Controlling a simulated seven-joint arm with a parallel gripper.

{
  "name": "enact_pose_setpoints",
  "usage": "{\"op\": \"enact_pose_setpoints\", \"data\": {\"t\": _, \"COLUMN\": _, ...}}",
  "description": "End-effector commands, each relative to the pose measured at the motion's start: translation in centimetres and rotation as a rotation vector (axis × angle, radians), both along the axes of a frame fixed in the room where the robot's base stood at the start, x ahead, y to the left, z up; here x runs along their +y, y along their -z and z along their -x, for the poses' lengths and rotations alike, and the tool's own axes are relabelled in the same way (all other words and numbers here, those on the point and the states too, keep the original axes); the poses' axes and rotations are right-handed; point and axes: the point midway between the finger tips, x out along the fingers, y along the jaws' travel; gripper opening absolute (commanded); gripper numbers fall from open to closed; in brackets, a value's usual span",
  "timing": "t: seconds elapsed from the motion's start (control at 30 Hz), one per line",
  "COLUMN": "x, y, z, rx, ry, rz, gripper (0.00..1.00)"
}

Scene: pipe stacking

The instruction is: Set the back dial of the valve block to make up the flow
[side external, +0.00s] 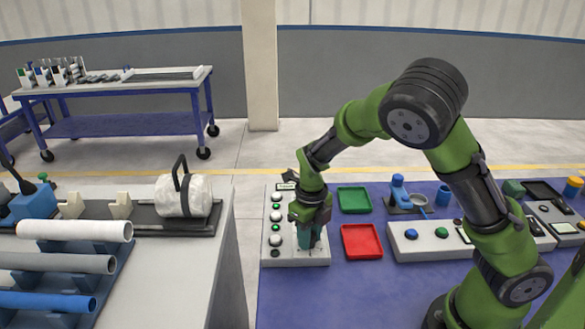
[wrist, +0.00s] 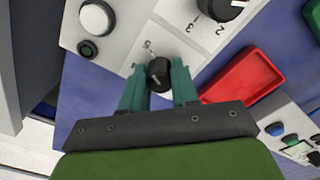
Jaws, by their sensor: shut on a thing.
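The valve block (side external: 286,258) is a pale panel at the left of the blue table, with a column of white buttons and green lamps along its left side. In the wrist view, a black dial (wrist: 158,74) with a white pointer mark sits near the panel's edge. My gripper (wrist: 157,84) has its teal fingers on both sides of this dial and is shut on it. A second black dial (wrist: 226,8), with numbers beside it, is partly in view. In the side view, my gripper (side external: 310,240) points down over the block's near end and hides the held dial.
A green tray (side external: 354,200) and a red tray (side external: 361,241) lie right of the block. A pale control box (side external: 425,248) with colored buttons stands further right. A grey bench (side external: 190,270) with pipes is at the left, across a gap.

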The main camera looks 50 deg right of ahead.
Motion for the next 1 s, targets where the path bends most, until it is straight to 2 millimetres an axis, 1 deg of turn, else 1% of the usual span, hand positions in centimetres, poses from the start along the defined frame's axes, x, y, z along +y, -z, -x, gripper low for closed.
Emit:
{"op": "enact_pose_setpoints", "data": {"t": 0.2, "x": 0.02, "y": -0.1, "z": -0.02, "rx": -0.001, "ry": 0.051, "rz": -0.001, "gripper": 0.0}}
{"op": "enact_pose_setpoints", "data": {"t": 0.67, "x": 0.0, "y": -0.08, "z": -0.03, "rx": -0.001, "ry": 0.064, "rz": -0.002, "gripper": 0.0}}
{"op": "enact_pose_setpoints", "data": {"t": 0.7, "x": 0.0, "y": -0.07, "z": -0.03, "rx": -0.001, "ry": 0.064, "rz": -0.002, "gripper": 0.34}}
{"op": "enact_pose_setpoints", "data": {"t": 0.83, "x": 0.0, "y": -0.05, "z": -0.02, "rx": -0.001, "ry": 0.063, "rz": -0.001, "gripper": 0.54}}
{"op": "enact_pose_setpoints", "data": {"t": 1.0, "x": -0.01, "y": -0.02, "z": -0.01, "rx": 0.0, "ry": 0.061, "rz": 0.0, "gripper": 0.55}}
